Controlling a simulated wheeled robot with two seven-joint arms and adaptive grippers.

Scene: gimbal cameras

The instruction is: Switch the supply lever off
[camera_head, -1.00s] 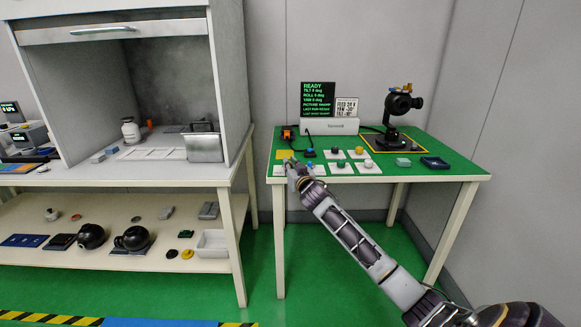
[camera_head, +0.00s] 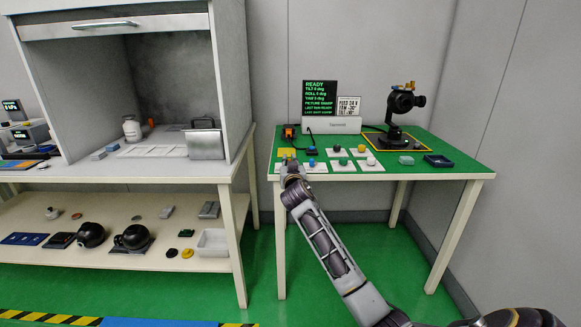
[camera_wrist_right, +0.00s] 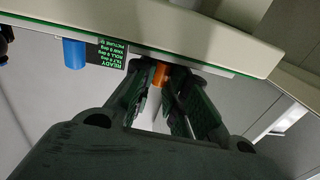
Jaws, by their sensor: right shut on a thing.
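My right gripper (camera_head: 291,166) is at the front left edge of the green-topped table (camera_head: 420,168), low over a row of small parts. In the wrist view the fingers of my right gripper (camera_wrist_right: 164,88) are close together, with an orange piece (camera_wrist_right: 160,73) between their tips. I cannot tell whether this is the supply lever; the fingers hide most of it. A black and orange device (camera_head: 289,132) stands at the table's back left, beyond the gripper. A blue knob (camera_head: 311,162) is just right of the gripper and also shows in the wrist view (camera_wrist_right: 74,53). My left gripper is out of view.
A black READY display (camera_head: 320,97) and a white box (camera_head: 331,126) stand at the back. Several knobs on white plates lie right of the gripper. A black camera gimbal (camera_head: 399,105) stands farther right, near a dark blue tray (camera_head: 438,160). A hooded bench is left.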

